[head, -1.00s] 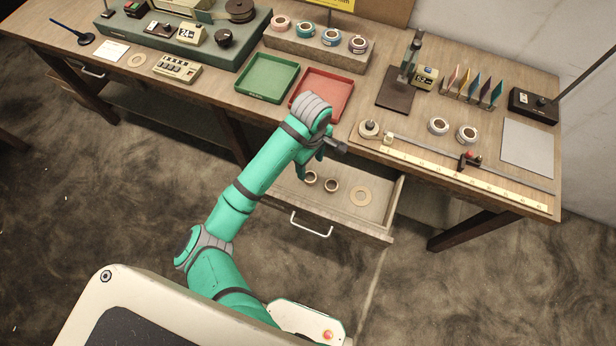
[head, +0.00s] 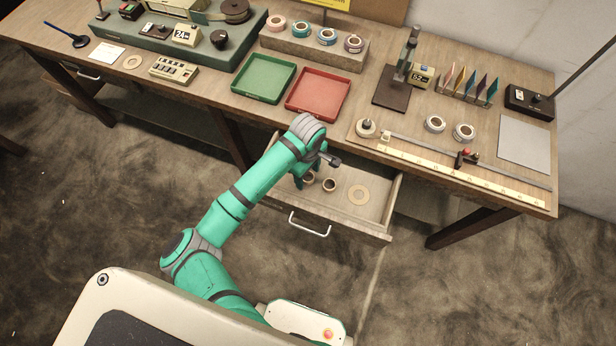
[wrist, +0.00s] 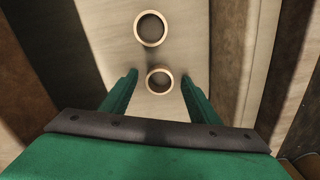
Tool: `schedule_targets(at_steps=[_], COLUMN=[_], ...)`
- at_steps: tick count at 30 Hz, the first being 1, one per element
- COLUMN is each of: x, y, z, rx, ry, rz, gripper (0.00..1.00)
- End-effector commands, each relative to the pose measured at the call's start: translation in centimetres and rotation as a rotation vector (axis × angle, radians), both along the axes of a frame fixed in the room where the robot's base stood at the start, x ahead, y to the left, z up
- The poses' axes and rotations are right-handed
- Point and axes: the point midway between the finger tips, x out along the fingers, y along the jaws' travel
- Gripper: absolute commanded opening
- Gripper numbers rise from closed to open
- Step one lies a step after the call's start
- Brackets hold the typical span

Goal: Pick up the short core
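Two tan ring-shaped cores stand in the open drawer (head: 376,222). In the wrist view the near core (wrist: 159,92) lies between my fingertips in the picture, and the far core (wrist: 151,45) is just beyond them. In the head view one core (head: 309,180) is beside my fingers and the other core (head: 330,186) is to its right. I cannot tell which is shorter. My gripper (wrist: 160,75) is open and points down into the drawer; it also shows in the head view (head: 301,180), partly hidden by my wrist. No contact with a core is visible.
A flat tan ring (head: 358,203) lies at the drawer's right. The drawer walls stand close on both sides of my gripper. Above the drawer, the bench holds a red tray (head: 318,93), a green tray (head: 263,78) and a ruler (head: 460,177).

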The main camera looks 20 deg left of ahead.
Motion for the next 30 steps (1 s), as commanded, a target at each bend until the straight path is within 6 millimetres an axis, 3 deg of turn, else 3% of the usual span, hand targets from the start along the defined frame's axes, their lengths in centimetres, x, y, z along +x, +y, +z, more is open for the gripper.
schedule_targets(at_steps=[1, 5, 6, 19, 30], x=[0.0, 0.0, 0.0, 0.1, 0.1], y=[0.0, 0.0, 0.0, -0.1, -0.2], z=[0.0, 0.0, 0.0, 0.8, 7.2], rx=[0.0, 0.0, 0.0, -0.002, -0.002], ry=[0.0, 0.0, 0.0, -0.002, -0.002], rz=[0.0, 0.0, 0.0, -0.002, -0.003], gripper=[0.46, 0.15, 0.13, 0.12, 0.12])
